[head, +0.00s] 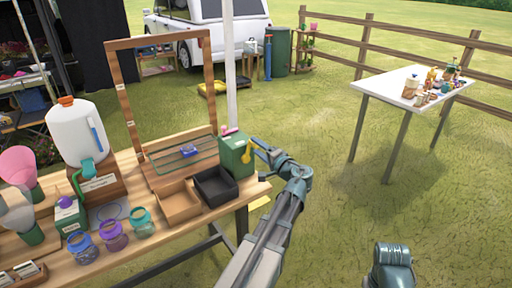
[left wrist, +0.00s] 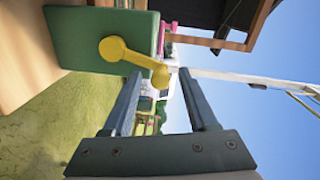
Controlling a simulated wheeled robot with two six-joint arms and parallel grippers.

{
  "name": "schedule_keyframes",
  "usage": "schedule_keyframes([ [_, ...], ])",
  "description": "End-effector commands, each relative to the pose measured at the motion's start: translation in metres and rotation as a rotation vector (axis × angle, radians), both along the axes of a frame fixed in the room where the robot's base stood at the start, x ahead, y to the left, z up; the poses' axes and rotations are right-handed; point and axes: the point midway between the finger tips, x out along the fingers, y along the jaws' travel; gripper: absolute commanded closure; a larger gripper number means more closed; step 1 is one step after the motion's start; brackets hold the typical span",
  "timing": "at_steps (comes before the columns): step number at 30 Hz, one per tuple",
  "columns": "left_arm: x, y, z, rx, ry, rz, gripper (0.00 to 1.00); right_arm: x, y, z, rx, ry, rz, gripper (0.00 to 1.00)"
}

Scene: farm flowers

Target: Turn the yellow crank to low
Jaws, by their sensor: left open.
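The yellow crank (head: 247,153) is on the side of a green box (head: 233,160) at the right end of the wooden table. In the left wrist view the crank (left wrist: 125,53) has a round hub on the green box (left wrist: 75,40) and an arm ending in a round knob. My left gripper (head: 272,152) is just right of the crank. In the left wrist view its fingers (left wrist: 160,76) are open, with the knob appearing between the fingertips. I cannot tell whether they touch it. No low mark is readable.
The wooden table (head: 150,249) holds a black tray (head: 214,187), a brown tray (head: 178,203), a wooden frame (head: 128,98), jars and a white jug (head: 77,130). A pole (head: 229,75) stands behind the green box. A white table (head: 395,88) stands far right, with open grass between.

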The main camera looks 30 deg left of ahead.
Motion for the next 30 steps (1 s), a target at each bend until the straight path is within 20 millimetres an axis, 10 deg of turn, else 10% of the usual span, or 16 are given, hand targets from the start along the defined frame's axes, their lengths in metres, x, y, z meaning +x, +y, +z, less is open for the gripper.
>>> schedule_keyframes([
  [15,-0.041,-0.096,0.006,-0.001,0.000,-0.002,0.41,0.000,0.000,0.006,0.000,0.000,0.000,1.00],
  [30,-0.049,-0.116,0.007,-0.001,0.000,0.001,0.41,0.000,0.000,0.007,0.000,0.000,0.000,1.00],
])
